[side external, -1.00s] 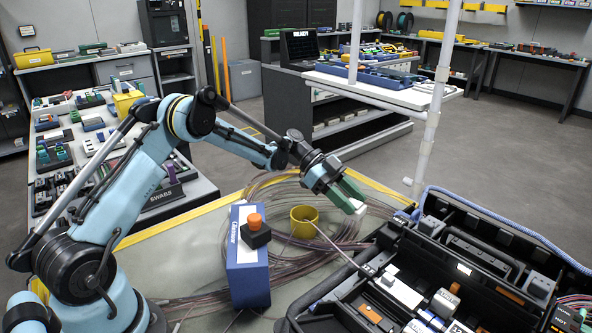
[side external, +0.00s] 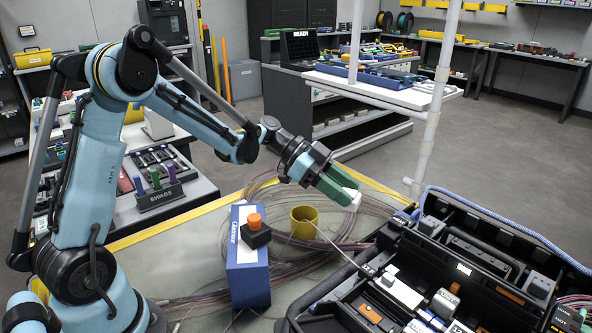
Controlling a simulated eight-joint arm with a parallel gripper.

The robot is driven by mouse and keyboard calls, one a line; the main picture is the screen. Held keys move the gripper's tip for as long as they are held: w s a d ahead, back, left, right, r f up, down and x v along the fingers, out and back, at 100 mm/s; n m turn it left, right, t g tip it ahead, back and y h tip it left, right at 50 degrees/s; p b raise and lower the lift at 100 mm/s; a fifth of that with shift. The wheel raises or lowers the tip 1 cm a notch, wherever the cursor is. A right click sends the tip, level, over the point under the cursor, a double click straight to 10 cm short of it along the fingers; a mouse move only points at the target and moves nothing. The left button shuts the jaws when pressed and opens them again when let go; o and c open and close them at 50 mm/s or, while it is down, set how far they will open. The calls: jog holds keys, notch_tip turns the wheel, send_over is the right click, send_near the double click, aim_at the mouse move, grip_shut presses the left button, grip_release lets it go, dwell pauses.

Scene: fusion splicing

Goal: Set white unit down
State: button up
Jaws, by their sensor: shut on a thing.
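My gripper (side external: 338,187), with green fingers, is at the centre right in the side external view, pointing down and to the right. It is shut on a small white unit (side external: 354,199) at its fingertips. The unit is partly hidden by the fingers. It shows above the coiled cables at the back edge of the work table; I cannot tell its exact height or whether it touches anything.
A yellow cup (side external: 304,223) stands left of the unit, beside a blue box (side external: 247,262) with an orange-knobbed black block (side external: 254,232) on it. An open black case (side external: 480,235) fills the right. Coiled cables (side external: 270,205) cover the table's middle. A white post (side external: 430,130) rises behind.

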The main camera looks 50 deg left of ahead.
jog(key=a+f+n+t+y, duration=0.1)
jog(key=a+f, duration=0.1)
jog(key=a, duration=0.5)
jog(key=a+f+n+t, duration=0.1)
jog(key=a+f, duration=0.1)
jog(key=a, duration=0.5)
jog(key=a+f+n+t+y, duration=0.1)
jog(key=a+f+n, duration=0.1)
jog(key=a, duration=0.5)
jog(key=shift+s+a+f+t+y, duration=0.15)
jog(key=shift+s+t+y, duration=0.15)
jog(key=shift+s, duration=0.1)
jog(key=shift+a+f, duration=0.3)
jog(key=shift+a, duration=0.2)
jog(key=shift+f, duration=2)
jog(key=o, duration=1)
jog(key=shift+f, duration=0.15)
jog(key=shift+o, duration=0.2)
